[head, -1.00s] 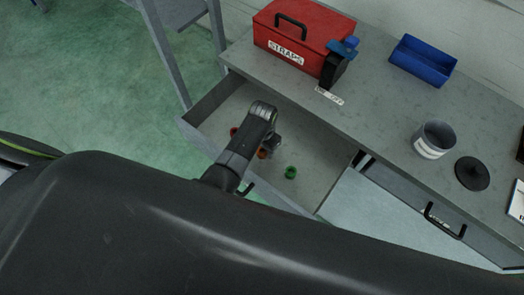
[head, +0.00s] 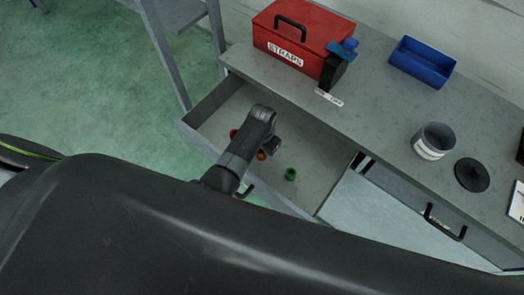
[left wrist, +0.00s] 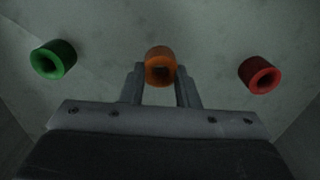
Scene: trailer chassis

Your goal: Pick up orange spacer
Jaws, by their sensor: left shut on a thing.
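The orange spacer (left wrist: 160,62) is a short hollow cylinder in the open drawer. In the left wrist view it sits between the two fingers of my left gripper (left wrist: 160,82), which are shut on it. In the head view the orange spacer (head: 261,155) shows only in part beside my left gripper (head: 270,148), whose wrist hides the rest. Whether the spacer touches the drawer floor I cannot tell. My right gripper is not in view.
In the drawer (head: 318,165), a green spacer (head: 290,174) and a red spacer (head: 234,133) lie on either side. The drawer walls stand close around. Above, the bench top holds a red STRAPS box (head: 300,40), a blue bin (head: 422,62) and a grey cup (head: 434,141).

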